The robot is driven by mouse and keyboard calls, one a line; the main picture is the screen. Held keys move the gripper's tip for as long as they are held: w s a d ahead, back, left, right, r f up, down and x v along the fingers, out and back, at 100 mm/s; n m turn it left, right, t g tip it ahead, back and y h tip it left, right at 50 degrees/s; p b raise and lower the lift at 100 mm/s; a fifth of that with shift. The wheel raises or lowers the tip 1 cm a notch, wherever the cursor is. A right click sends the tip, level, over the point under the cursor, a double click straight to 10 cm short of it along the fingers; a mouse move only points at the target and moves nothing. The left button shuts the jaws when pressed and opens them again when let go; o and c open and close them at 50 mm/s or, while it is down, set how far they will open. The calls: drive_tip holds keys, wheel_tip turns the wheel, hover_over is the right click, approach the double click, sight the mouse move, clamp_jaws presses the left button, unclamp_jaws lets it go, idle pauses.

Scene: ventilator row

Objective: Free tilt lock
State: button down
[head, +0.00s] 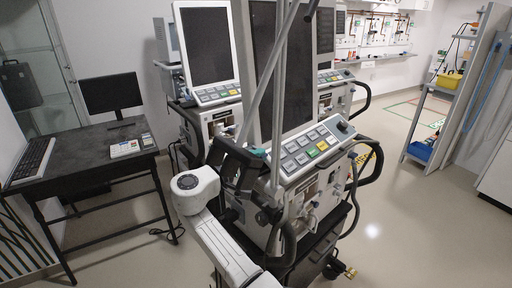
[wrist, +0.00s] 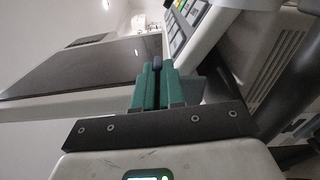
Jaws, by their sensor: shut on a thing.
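My gripper (wrist: 157,90) has green fingers closed on a small dark blue piece (wrist: 157,64), which I take to be the tilt lock. Only its tip shows between the fingers; the rest is hidden. In the head view my gripper (head: 258,153) is at the left side of the nearest ventilator (head: 300,190), by the lower edge of its tall dark screen (head: 265,70). The lock cannot be made out there. In the wrist view the screen (wrist: 80,68) appears sideways on the left and the key panel at the top right.
More ventilators (head: 208,90) stand in a row behind. A dark desk (head: 80,155) with a monitor, keyboard and small device is on the left. A shelf unit (head: 450,85) stands at the right. The floor right of the ventilator is clear.

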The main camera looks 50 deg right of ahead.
drive_tip(key=shift+w+d+r+n+p, duration=0.15)
drive_tip(key=shift+r+n+p, duration=0.25)
drive_tip(key=shift+n+p, duration=0.45)
drive_tip(key=shift+w+a+r+n+p, duration=0.1)
drive_tip(key=shift+r+n+p, duration=0.25)
drive_tip(key=shift+n+p, duration=0.55)
drive_tip(key=shift+w+d+r+n+p, duration=0.15)
drive_tip(key=shift+r+n+p, duration=0.25)
drive_tip(key=shift+n+p, duration=0.45)
drive_tip(key=shift+p, duration=0.3)
drive_tip(key=c, duration=1.2)
unclamp_jaws()
drive_tip(key=shift+w, duration=0.1)
drive_tip(key=shift+a, duration=0.1)
drive_tip(key=a, duration=0.3)
drive_tip(key=a+b, duration=0.1)
drive_tip(key=a, duration=0.3)
drive_tip(key=a+b, duration=0.1)
drive_tip(key=a, duration=0.2)
drive_tip(key=shift+w+a, duration=0.35)
drive_tip(key=shift+a, duration=0.05)
